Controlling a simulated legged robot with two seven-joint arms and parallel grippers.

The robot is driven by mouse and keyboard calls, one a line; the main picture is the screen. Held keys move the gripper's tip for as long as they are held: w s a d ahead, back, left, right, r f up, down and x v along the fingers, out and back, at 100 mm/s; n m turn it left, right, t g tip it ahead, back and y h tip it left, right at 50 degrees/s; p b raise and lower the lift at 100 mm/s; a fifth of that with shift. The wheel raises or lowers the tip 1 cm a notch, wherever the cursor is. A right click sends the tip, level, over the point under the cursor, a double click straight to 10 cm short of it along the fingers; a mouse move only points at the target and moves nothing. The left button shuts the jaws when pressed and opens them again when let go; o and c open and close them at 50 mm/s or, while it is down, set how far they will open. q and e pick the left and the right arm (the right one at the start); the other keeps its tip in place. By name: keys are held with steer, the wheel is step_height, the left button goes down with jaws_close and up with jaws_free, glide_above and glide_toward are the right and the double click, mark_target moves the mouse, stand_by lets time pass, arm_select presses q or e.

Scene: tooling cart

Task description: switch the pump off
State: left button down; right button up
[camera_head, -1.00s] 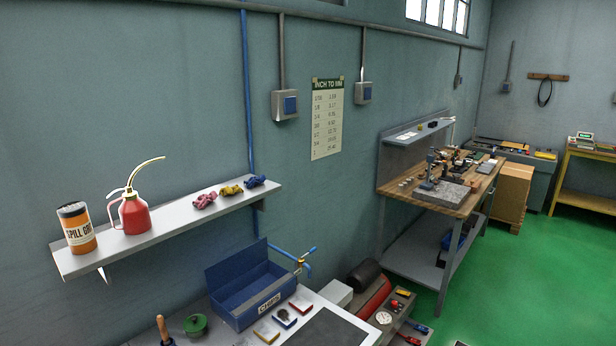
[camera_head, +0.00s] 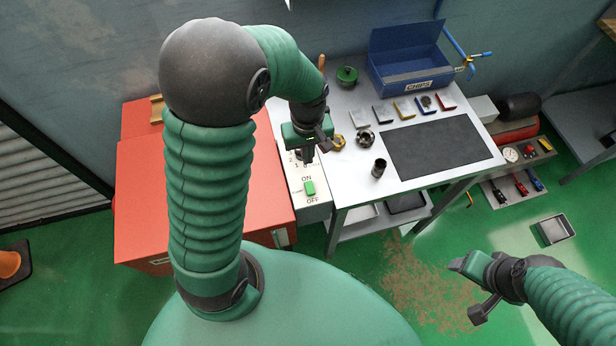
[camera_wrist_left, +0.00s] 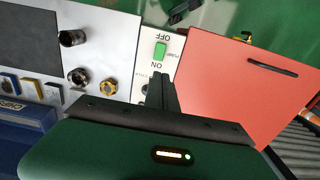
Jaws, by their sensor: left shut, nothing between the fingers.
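The pump switch (camera_head: 309,188) is a green rocker on a pale panel (camera_head: 316,212), with ON above it and OFF below it in the head view. It also shows in the left wrist view (camera_wrist_left: 160,51), upside down, with the word PUMP beside it. I cannot tell which side of the rocker is pressed in. My left gripper (camera_head: 322,146) is shut and empty, above the panel on the ON side of the switch. In the left wrist view its dark fingers (camera_wrist_left: 161,86) point at the panel, just short of the ON label.
A red cabinet (camera_head: 150,215) stands left of the panel. To the right is a grey cart top (camera_head: 350,185) with a dark mat (camera_head: 440,150), metal parts, small coloured blocks and a blue CHIPS bin (camera_head: 410,75). A grey tray (camera_head: 552,230) lies on the floor.

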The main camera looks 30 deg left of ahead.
mark_target(308, 184)
arm_select(q)
step_height(308, 184, down, 14)
steer(key=shift+w+r+p, duration=0.1)
steer(key=shift+p, duration=0.7)
steer(key=shift+d, duration=0.15)
steer(key=shift+s+d+r+p, duration=0.2)
steer(key=shift+s+d+p, duration=0.15)
steer(key=shift+s+d, duration=0.2)
